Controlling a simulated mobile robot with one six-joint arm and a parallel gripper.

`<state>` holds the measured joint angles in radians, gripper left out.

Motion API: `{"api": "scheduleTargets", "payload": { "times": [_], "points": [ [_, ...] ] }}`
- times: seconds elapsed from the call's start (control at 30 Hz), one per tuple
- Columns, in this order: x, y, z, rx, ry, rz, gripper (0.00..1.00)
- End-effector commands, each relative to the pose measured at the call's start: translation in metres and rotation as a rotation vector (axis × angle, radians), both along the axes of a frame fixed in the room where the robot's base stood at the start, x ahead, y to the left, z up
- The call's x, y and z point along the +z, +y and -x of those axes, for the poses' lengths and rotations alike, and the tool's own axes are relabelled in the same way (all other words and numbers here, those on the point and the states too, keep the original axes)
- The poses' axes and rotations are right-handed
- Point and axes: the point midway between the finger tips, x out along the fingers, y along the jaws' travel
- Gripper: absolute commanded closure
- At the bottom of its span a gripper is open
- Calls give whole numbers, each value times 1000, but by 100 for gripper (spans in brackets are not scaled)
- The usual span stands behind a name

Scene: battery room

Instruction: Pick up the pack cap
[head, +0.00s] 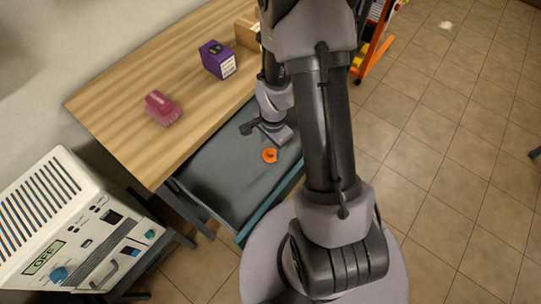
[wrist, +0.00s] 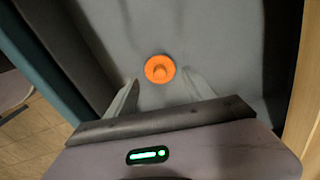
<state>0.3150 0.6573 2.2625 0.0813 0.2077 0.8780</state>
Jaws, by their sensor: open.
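The pack cap looks like a small orange disc with a raised knob (head: 269,155). It lies on the grey floor of an open drawer (head: 215,190) under the wooden table. In the wrist view the orange cap (wrist: 160,69) sits just beyond my fingertips, roughly centred between them. My gripper (wrist: 160,88) is open and empty, with its two pale fingers apart, pointing toward the cap. In the head view my gripper hangs over the drawer just above the cap, and its fingers are hard to make out there. Nothing hides the cap.
The wooden tabletop (head: 150,90) carries a pink object (head: 162,108) and a purple box (head: 217,60). A white machine (head: 70,225) stands at the left. The drawer walls surround the cap. An orange-framed rack (head: 372,45) is at the back.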

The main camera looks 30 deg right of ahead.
Motion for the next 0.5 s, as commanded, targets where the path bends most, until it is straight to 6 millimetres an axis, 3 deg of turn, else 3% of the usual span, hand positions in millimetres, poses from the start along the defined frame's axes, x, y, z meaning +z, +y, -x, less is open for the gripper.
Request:
{"api": "scheduleTargets", "payload": {
  "times": [0.03,0.13,0.37,0.5],
  "points": [
    [-16,0,1,0,2,-1,39],
    [-37,0,0,1,2,-1,39],
    [-39,0,-1,1,1,-1,39],
    [-39,0,-1,1,1,-1,64]
  ]
}}
